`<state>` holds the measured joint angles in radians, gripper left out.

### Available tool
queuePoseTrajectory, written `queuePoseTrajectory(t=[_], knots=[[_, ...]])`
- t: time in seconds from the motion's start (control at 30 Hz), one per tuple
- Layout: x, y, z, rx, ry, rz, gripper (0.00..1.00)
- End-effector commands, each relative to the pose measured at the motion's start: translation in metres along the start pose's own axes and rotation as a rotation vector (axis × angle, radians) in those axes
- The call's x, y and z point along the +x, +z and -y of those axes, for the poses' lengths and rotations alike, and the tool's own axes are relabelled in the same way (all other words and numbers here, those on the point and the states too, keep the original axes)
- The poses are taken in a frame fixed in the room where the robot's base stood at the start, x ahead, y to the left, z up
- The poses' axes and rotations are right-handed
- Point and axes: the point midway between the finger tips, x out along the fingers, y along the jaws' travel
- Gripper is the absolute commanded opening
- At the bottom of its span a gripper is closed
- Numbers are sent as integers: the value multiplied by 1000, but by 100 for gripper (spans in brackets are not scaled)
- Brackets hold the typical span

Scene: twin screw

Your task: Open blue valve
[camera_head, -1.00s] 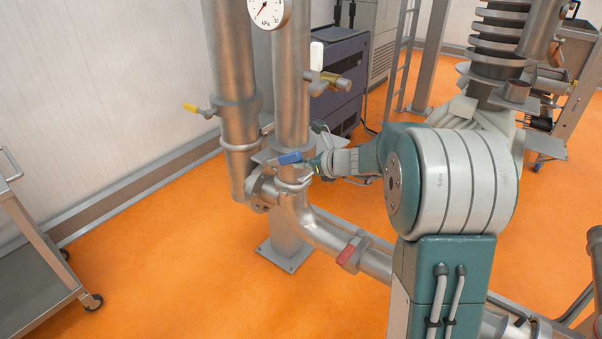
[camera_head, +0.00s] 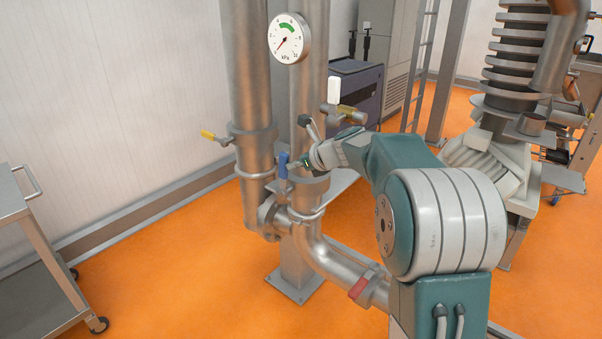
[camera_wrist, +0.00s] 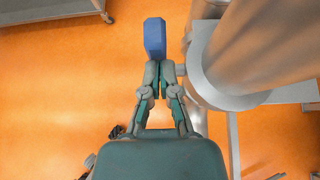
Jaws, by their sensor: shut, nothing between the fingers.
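The blue valve handle (camera_head: 283,165) stands roughly upright in front of the vertical steel pipes in the head view. In the wrist view the blue handle (camera_wrist: 154,38) lies straight ahead of my fingertips. My gripper (camera_head: 303,163) is just to the right of the handle in the head view, with its tips at or very near it. In the wrist view my gripper (camera_wrist: 153,68) has its fingertips together, with nothing visibly held between them. I cannot tell whether the tips touch the handle. The valve's body is partly hidden behind the handle and my gripper.
Vertical pipes (camera_head: 253,80) rise close to my gripper, with a pressure gauge (camera_head: 289,38) above. A yellow-handled valve (camera_head: 211,136) is to the left, a white handle (camera_head: 334,91) above right, and a red handle (camera_head: 358,288) below. A metal cart (camera_head: 45,230) stands at left on open orange floor.

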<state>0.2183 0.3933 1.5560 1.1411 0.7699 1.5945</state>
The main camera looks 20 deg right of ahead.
Motion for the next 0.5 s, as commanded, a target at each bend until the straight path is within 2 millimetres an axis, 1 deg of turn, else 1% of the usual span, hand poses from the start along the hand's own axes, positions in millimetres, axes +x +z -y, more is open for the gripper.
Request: queuePoseTrajectory(t=[0.23, 0.5], knots=[[9, 10, 0, 0, 1, 0, 0], [13, 17, 0, 0, -3, 5, 0]])
